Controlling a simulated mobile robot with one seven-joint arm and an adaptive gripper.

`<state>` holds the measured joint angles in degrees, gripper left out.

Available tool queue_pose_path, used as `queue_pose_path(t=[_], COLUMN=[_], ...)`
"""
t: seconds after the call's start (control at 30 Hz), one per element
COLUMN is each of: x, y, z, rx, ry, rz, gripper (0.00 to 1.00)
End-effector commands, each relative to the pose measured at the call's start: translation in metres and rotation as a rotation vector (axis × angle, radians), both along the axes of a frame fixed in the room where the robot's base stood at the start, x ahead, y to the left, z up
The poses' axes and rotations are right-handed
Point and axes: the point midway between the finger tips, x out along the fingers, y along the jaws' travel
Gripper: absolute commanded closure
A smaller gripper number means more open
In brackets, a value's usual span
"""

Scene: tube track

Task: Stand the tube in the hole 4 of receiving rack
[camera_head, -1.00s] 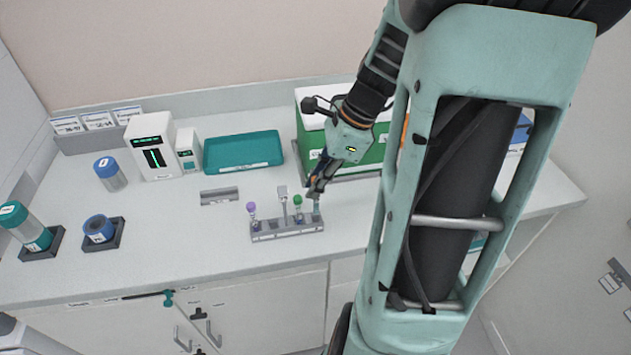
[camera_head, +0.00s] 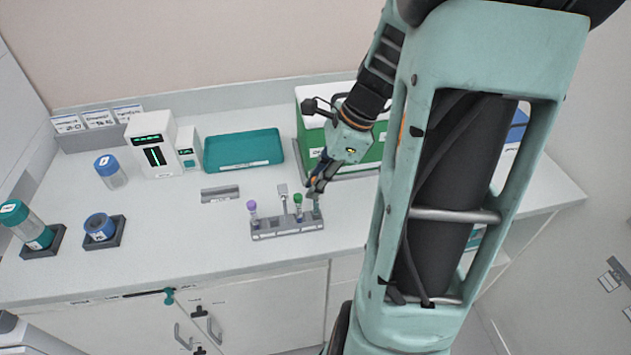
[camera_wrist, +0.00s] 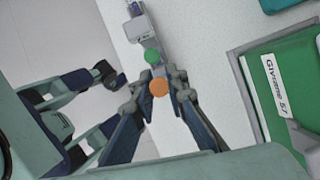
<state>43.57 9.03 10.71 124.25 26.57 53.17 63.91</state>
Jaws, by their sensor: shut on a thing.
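The grey receiving rack (camera_head: 288,230) stands near the counter's front edge. A purple-capped tube (camera_head: 252,207) stands at its left end and a green-capped tube (camera_head: 298,202) stands right of its middle. My gripper (camera_head: 316,193) is over the rack's right end, shut on a tube (camera_head: 317,210) whose lower part shows below the fingers, upright at that end. In the wrist view, the held tube's orange cap (camera_wrist: 158,87) is between the fingertips, close beside the green cap (camera_wrist: 151,56). I cannot tell how deep its bottom sits; hole numbers are not readable.
A grey upright piece (camera_head: 283,194) stands at the rack between the capped tubes. A green box (camera_head: 375,151) is behind my gripper. A teal tray (camera_head: 243,152) and white devices stand at the back. Larger blue- and teal-capped tubes are at the left.

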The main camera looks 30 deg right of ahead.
Motion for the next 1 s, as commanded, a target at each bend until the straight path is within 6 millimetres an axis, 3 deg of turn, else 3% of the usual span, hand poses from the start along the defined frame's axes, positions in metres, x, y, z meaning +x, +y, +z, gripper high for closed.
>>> queue_pose_path(t=[1.0], x=[0.001], y=[0.000], z=[-0.015], rx=[0.006], ry=[0.003], rz=[0.000], gripper=[1.00])
